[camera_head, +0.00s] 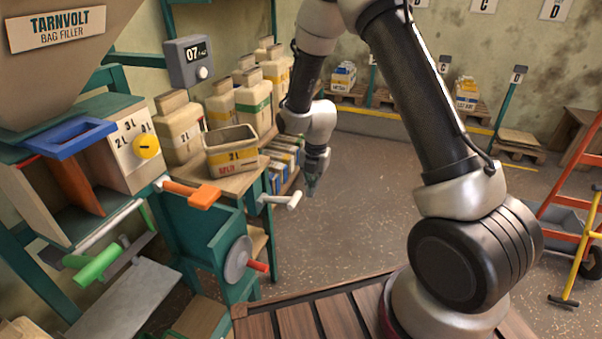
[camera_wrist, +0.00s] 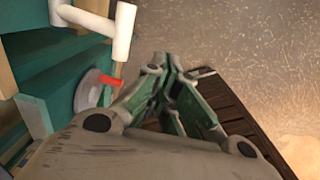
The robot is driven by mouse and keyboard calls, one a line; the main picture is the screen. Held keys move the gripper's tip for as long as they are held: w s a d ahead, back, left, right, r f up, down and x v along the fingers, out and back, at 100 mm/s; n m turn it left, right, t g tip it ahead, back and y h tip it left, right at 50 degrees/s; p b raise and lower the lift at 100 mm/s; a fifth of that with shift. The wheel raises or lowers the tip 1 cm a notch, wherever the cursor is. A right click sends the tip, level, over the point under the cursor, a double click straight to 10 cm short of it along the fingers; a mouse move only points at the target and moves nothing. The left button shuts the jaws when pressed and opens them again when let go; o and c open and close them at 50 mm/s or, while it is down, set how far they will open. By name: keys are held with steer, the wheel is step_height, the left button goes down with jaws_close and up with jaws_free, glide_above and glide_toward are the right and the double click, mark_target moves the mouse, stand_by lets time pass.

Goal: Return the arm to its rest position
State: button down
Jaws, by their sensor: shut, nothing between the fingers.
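My arm rises from its base at the lower right in the head view, bends at the top and hangs down toward the middle. My gripper (camera_head: 312,190) points down above the floor, right of the green bag-filler machine (camera_head: 205,225). It is shut and empty. In the wrist view my gripper (camera_wrist: 172,65) has its fingers together, over the floor and the edge of my slatted deck. A white handle (camera_head: 293,200) is close to the left of the gripper in the head view. It also shows in the wrist view (camera_wrist: 122,32), apart from the fingers.
The machine carries an orange handle (camera_head: 204,196), a green handle (camera_head: 97,264) and a wheel with a red knob (camera_head: 238,260). The middle floor is clear.

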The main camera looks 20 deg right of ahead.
steer(key=s+d+m+g, duration=0.1)
steer(key=s+m+g, duration=0.1)
steer(key=s+m, duration=0.45)
steer(key=s+d+r+m+t, duration=0.2)
steer(key=s+d+r+m, duration=0.2)
steer(key=s+r+m, duration=0.3)
steer(key=s+d+r+m+t, duration=0.2)
steer(key=s+d+r+m, duration=0.2)
steer(key=r, duration=1.1)
steer(key=s+d+r+m+t, duration=0.2)
steer(key=s+d+r+m, duration=0.2)
steer(key=s+r+m, duration=0.7)
steer(key=shift+d, duration=0.15)
